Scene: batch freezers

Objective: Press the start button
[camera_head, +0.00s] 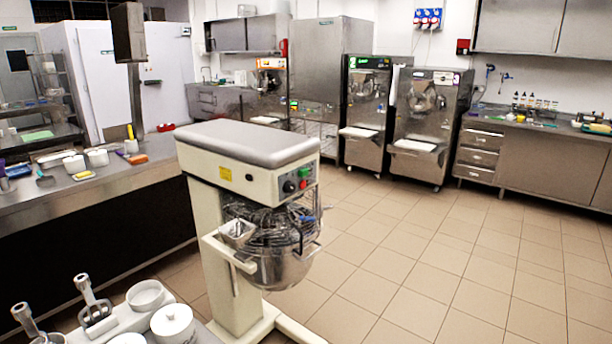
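A cream mixer (250,165) stands in the middle, with a grey top and a steel bowl (280,268) under a wire guard. Its front panel has a green button (304,172), a red button (303,184) and a black knob (289,187). Steel batch freezers stand at the back: one with a green-lit panel (368,64), one to its right (428,115), and one with an orange top panel (271,63). No button label is readable, so I cannot tell which is the start button. My gripper is not in view.
Open tiled floor (440,270) lies right of the mixer, up to the freezers. A steel counter (110,178) with small pots runs along the left. Scoops and white pots (173,322) sit at the bottom left. A drawer counter (540,160) stands at the right.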

